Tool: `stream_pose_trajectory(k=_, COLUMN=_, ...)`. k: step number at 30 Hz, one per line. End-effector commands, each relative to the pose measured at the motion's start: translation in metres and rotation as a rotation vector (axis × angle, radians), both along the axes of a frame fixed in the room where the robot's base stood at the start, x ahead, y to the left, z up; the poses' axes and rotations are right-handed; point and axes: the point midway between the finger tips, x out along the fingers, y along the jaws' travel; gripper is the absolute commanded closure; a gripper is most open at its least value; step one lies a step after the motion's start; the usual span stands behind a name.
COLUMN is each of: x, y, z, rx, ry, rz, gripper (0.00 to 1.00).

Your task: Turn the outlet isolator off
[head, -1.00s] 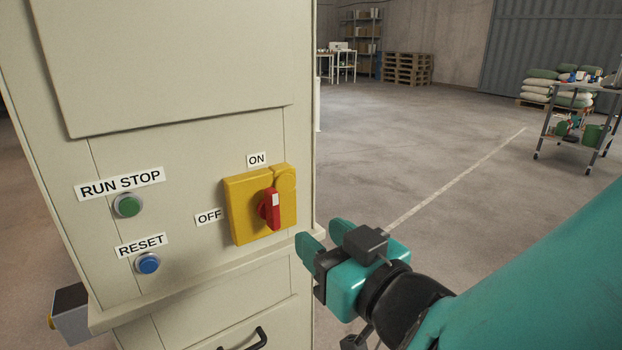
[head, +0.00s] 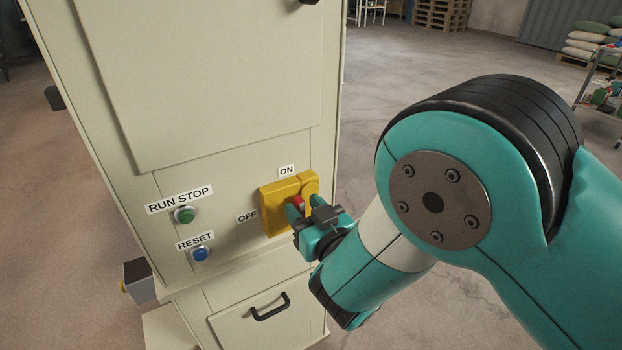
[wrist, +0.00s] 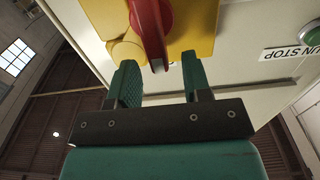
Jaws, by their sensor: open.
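The outlet isolator is a yellow plate (head: 278,205) with a red handle (head: 298,203) on the beige cabinet's front, between the ON label (head: 287,170) and the OFF label (head: 247,216). In the head view my gripper (head: 306,209) is in front of the isolator and hides part of the plate and handle. In the wrist view the red handle (wrist: 152,30) stands out from the yellow plate (wrist: 196,22). My open gripper (wrist: 160,82) has one finger on each side of the handle's end, with gaps showing. The handle points up towards ON.
A green RUN STOP button (head: 184,215) and a blue RESET button (head: 200,254) sit left of the isolator. A drawer with a black handle (head: 270,307) is below. Open floor lies right of the cabinet (head: 220,120), with a trolley (head: 598,108) further off.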

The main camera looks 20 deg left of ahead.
Motion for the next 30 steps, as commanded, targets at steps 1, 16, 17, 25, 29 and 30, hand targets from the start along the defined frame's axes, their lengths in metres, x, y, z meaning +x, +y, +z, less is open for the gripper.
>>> stream_pose_trajectory(k=1, x=0.0025, y=0.0020, z=0.0069, rx=-0.001, ry=0.000, rz=-0.001, gripper=0.55)
stream_pose_trajectory(k=16, x=0.0104, y=0.0113, z=-0.0007, rx=0.001, ry=-0.001, rz=0.000, gripper=0.55)
stream_pose_trajectory(k=17, x=0.0104, y=0.0113, z=-0.0008, rx=0.000, ry=-0.001, rz=0.000, gripper=0.55)
stream_pose_trajectory(k=25, x=0.0103, y=0.0112, z=-0.0007, rx=-0.001, ry=-0.001, rz=0.000, gripper=0.90)
stream_pose_trajectory(k=29, x=0.0103, y=0.0112, z=-0.0006, rx=-0.001, ry=-0.001, rz=0.000, gripper=1.00)
stream_pose_trajectory(k=30, x=0.0102, y=0.0112, z=-0.0006, rx=0.000, ry=-0.001, rz=0.000, gripper=1.00)
